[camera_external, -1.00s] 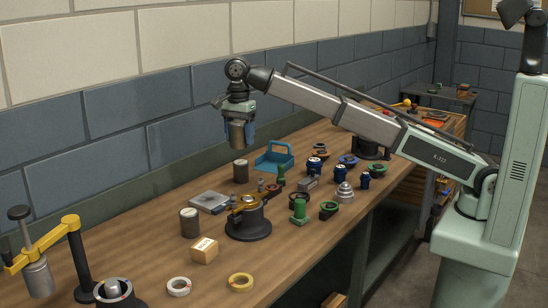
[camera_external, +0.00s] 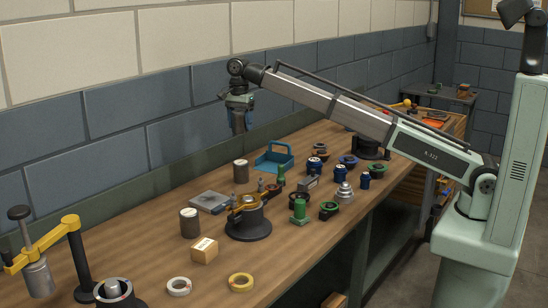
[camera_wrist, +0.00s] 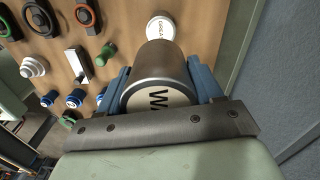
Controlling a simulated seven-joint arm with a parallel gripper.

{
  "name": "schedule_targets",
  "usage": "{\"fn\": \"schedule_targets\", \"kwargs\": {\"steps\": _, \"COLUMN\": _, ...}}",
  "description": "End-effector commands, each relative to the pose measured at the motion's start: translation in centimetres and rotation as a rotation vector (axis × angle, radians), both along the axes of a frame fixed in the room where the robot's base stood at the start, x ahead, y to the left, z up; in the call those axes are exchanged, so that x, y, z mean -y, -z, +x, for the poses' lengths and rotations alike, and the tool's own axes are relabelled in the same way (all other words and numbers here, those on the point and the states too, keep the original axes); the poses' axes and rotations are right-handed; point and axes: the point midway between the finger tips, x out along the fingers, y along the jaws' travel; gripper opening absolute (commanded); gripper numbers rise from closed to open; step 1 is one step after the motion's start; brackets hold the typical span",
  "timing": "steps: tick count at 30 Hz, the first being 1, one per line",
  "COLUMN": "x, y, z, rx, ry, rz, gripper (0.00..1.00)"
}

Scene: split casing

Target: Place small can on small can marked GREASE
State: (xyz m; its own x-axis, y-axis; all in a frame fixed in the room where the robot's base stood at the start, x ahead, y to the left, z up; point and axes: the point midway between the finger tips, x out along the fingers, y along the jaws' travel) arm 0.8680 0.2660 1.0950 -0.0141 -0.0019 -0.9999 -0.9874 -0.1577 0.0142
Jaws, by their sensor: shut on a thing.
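My gripper (camera_external: 239,124) is raised above the back part of the bench, close to the wall. In the wrist view its blue fingers are shut on a small metallic can (camera_wrist: 160,72), with a pale label showing the letters "WA". In the external view the held can is hard to make out. Beyond it in the wrist view is another small can with a white top reading "GREA" (camera_wrist: 160,27), apart from the held can and partly hidden by it. The external view shows two dark small cans on the bench, one farther back (camera_external: 241,171) and one nearer (camera_external: 189,224); their labels are unreadable there.
A blue tray (camera_external: 275,158) stands behind the farther can. A grey flat plate (camera_external: 208,202), a round black fixture (camera_external: 248,229) and a cardboard box (camera_external: 204,250) are near the cans. Several blue, green and silver parts crowd the right. The wall (camera_external: 180,140) is close behind.

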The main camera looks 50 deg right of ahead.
Motion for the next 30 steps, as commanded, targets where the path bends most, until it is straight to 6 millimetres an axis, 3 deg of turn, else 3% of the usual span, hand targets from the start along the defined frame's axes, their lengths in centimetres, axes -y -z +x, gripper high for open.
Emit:
{"fn": "schedule_targets", "kwargs": {"steps": 8, "x": 0.0, "y": 2.5, "z": -0.1, "rx": -0.001, "ry": 0.000, "rz": 0.000, "gripper": 0.26}}
{"fn": "schedule_targets", "kwargs": {"steps": 16, "x": 0.0, "y": 6.7, "z": -0.1, "rx": -0.001, "ry": 0.000, "rz": 0.000, "gripper": 0.26}}
{"fn": "schedule_targets", "kwargs": {"steps": 30, "x": -0.1, "y": 11.1, "z": -0.1, "rx": -0.001, "ry": 0.000, "rz": 0.000, "gripper": 0.26}}
